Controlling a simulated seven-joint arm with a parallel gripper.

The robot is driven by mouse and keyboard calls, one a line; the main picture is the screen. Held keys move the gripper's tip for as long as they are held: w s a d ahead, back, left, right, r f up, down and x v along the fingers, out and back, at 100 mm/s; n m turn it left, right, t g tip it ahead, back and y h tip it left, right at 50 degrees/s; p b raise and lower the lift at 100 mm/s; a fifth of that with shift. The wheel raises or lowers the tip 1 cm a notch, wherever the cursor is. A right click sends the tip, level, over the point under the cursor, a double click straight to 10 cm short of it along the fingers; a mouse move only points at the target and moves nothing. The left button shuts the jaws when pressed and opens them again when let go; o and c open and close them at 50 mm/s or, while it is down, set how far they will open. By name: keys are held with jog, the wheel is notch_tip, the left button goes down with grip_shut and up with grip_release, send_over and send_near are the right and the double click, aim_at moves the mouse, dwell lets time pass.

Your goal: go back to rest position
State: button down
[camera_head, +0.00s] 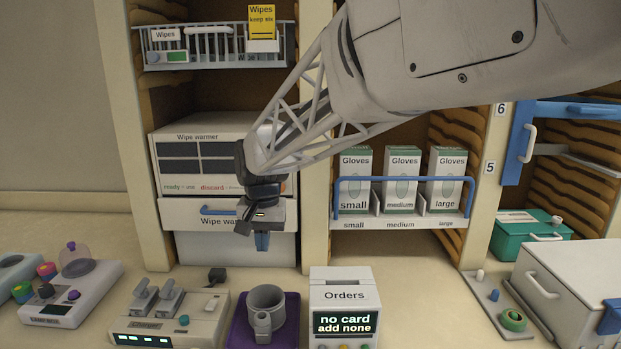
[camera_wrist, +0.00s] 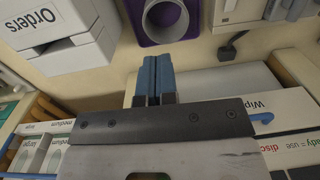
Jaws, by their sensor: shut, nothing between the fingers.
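My gripper (camera_head: 262,241) hangs in front of the wipe warmer (camera_head: 202,132), near its lower drawer, with its fingers pointing down. In the wrist view my gripper's blue fingers (camera_wrist: 154,78) are pressed together with nothing between them. My arm reaches in from the upper right of the head view and hides part of the warmer and the shelf behind it.
Below my gripper stand a grey mug (camera_head: 267,305) on a purple mat (camera_head: 240,335), an Orders box (camera_head: 343,300) and a charger (camera_head: 170,320). Glove boxes (camera_head: 402,172) fill a shelf to the right. A teal case (camera_head: 530,238) and a white chest (camera_head: 575,290) stand further right.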

jog(key=s+d+f+t, duration=0.3)
jog(key=s+d, duration=2.5)
jog(key=shift+d+f+h, duration=0.15)
jog(key=shift+d+h, duration=0.15)
jog(key=shift+d, duration=0.1)
jog(key=c, duration=1.8)
grip_release()
